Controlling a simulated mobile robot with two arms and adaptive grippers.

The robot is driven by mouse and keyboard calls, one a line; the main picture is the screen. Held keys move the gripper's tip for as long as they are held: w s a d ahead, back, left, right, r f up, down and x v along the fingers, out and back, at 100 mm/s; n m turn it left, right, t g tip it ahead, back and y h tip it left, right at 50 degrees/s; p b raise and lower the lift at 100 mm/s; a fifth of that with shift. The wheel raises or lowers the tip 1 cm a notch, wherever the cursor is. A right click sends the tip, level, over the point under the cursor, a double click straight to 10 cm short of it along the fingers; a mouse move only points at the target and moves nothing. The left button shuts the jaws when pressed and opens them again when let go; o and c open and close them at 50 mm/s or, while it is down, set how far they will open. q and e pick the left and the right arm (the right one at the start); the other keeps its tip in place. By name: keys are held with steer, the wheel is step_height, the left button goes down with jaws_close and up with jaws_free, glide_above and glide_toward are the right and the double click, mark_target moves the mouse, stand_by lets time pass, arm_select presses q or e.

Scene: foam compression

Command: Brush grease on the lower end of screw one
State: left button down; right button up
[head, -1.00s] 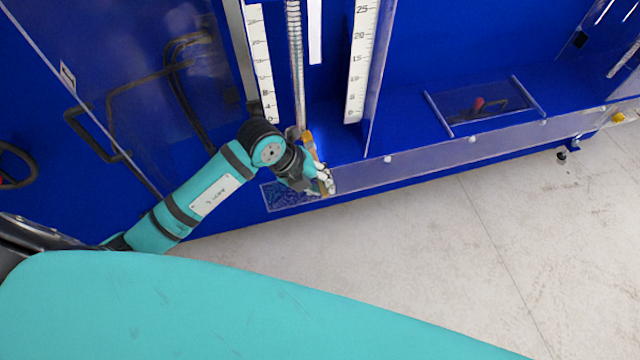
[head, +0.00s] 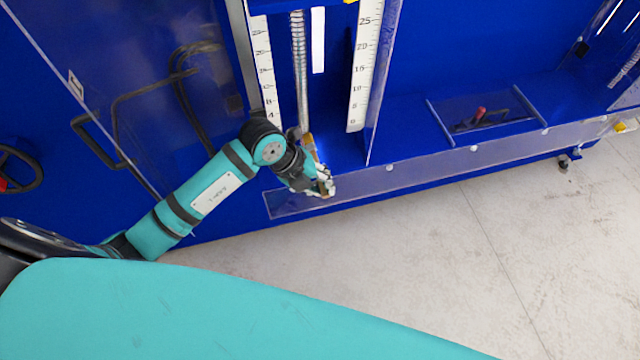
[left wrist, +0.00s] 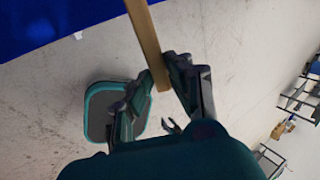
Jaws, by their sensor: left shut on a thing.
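A long threaded metal screw (head: 300,70) stands upright between two white scales in the head view. It appears to be screw one. My left gripper (head: 324,186) is below the screw's lower end, shut on a brush with a flat wooden handle (head: 309,146). The handle points up toward the screw's lower end, and I cannot tell whether the brush touches it. In the left wrist view the handle (left wrist: 147,40) runs up out of frame from between the fingers (left wrist: 150,88). The bristles and any grease are not clear. My right gripper is not in view.
White scales (head: 262,70) and (head: 365,70) flank the screw. A clear low wall (head: 430,170) edges the blue machine's ledge. A clear-walled bin (head: 480,108) holds a red-handled tool. Another screw (head: 628,66) stands far right. The pale floor (head: 420,250) in front is clear.

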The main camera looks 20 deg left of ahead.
arm_select(q)
steer(key=shift+s+r+p, duration=0.1)
steer(key=shift+r+p, duration=1.05)
steer(key=shift+r, duration=0.4)
step_height(320, 180, up, 7)
steer(key=p, duration=0.7)
steer(key=shift+f+b, duration=3.95)
steer(key=shift+f, duration=1.55)
step_height(320, 180, up, 11)
steer(key=p, duration=1.1)
step_height(320, 180, down, 11)
steer(key=b, duration=0.7)
steer(key=shift+a, duration=0.3)
steer(key=shift+s, duration=0.1)
